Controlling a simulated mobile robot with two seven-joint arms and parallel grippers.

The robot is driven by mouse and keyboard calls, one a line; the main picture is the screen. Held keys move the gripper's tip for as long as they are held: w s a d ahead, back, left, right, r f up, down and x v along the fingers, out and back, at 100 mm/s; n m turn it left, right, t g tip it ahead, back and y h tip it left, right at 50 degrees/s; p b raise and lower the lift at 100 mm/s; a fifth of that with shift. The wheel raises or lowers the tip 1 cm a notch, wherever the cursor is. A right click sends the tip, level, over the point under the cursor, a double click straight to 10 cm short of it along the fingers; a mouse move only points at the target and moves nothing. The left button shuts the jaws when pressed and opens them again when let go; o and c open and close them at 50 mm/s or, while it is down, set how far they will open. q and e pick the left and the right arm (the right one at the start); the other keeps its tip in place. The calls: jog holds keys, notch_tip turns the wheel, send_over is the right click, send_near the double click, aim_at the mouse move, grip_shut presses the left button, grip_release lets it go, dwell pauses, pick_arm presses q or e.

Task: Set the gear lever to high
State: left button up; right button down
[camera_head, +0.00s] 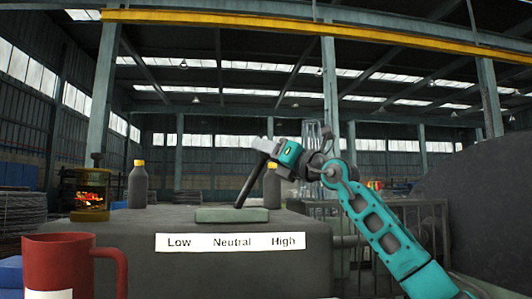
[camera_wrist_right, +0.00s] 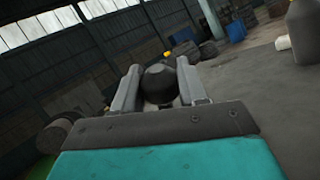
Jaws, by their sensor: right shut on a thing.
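The gear lever (camera_head: 251,182) is a dark rod rising from a greenish plate (camera_head: 232,215) on the grey housing. It is tilted, its top leaning to the right. A white label (camera_head: 230,242) on the housing front reads Low, Neutral, High from left to right. The lever's foot is above Neutral and its top lies between Neutral and High. My right gripper (camera_head: 264,146) is shut on the lever's top. In the right wrist view, the round dark knob (camera_wrist_right: 159,84) sits between the two fingers. My left gripper is not in view.
A dark bottle with a yellow cap (camera_head: 138,188) stands on the housing at left, and another (camera_head: 272,190) stands behind the lever. A lantern (camera_head: 90,197) and a red mug (camera_head: 60,262) are further left. A large dark rounded surface (camera_head: 480,215) fills the right side.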

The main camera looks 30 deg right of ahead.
jog(key=shift+s+d+r, duration=0.15)
jog(key=shift+d+r, duration=0.1)
jog(key=c, duration=1)
grip_release()
jog(key=o, duration=0.3)
jog(key=shift+d, duration=0.1)
jog(key=shift+f, duration=0.15)
jog(key=shift+f, duration=0.1)
jog(key=b+v, duration=0.4)
jog(key=v, duration=0.8)
jog(key=shift+s, duration=0.45)
